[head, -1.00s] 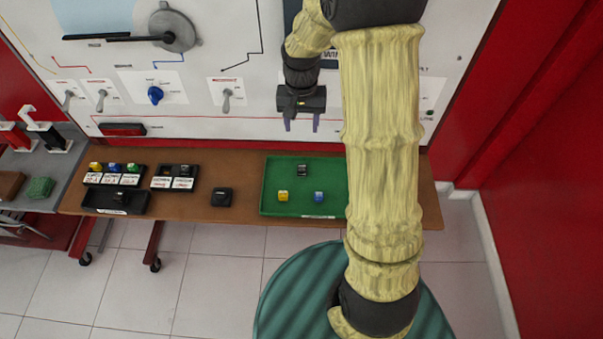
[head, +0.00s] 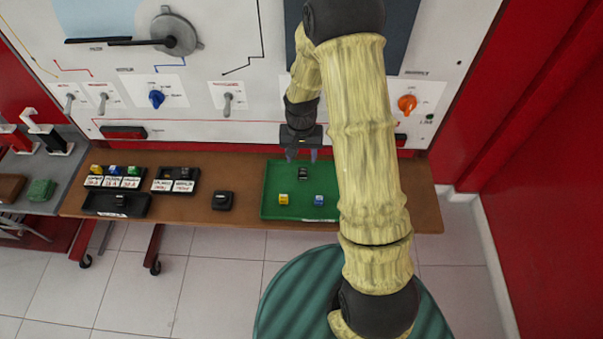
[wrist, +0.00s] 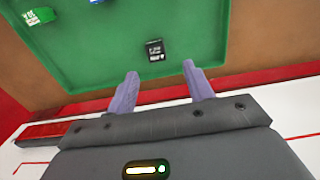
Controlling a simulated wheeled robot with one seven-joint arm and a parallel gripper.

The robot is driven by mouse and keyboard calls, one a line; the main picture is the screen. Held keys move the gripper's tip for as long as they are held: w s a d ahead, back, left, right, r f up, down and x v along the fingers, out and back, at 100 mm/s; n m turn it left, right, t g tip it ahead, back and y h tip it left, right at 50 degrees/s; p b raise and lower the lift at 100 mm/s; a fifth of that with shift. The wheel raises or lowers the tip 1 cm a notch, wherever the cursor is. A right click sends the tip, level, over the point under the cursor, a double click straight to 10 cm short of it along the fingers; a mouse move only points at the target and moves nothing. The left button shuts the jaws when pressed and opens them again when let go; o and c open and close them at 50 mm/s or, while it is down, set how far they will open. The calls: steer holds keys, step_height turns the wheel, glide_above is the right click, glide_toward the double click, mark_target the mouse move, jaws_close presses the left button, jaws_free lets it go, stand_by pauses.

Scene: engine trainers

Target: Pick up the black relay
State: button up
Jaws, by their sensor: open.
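The black relay (head: 303,173) is a small dark block lying in the green tray (head: 272,205), near the tray's back edge. It also shows in the wrist view (wrist: 154,50), with a pale label on it, beyond my fingertips and roughly between their lines. My gripper (head: 301,157) is above the back of the tray, just behind the relay in the head view. Its two purple fingers (wrist: 159,70) are apart with nothing between them.
In the tray, a yellow block (head: 283,199) and a blue block (head: 319,200) sit in front of the relay. A black box (head: 222,200) and labelled black holders (head: 115,182) stand to the left. The upright panel (head: 200,105) rises close behind the bench.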

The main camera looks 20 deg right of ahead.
mark_target(303, 170)
steer(key=shift+d+f, duration=0.2)
steer(key=shift+f, duration=0.15)
steer(key=shift+s, duration=0.15)
steer(key=shift+f, duration=0.3)
step_height(303, 170, down, 3)
steer(key=shift+f+p, duration=0.2)
steer(key=shift+p, duration=0.1)
steer(key=shift+w+f, duration=0.2)
steer(key=shift+f, duration=0.4)
steer(key=shift+a, duration=0.1)
steer(key=shift+s+a, duration=0.1)
steer(key=shift+d, duration=0.3)
steer(key=shift+s+a, duration=0.1)
steer(key=shift+s, duration=0.05)
steer(key=c, duration=1.1)
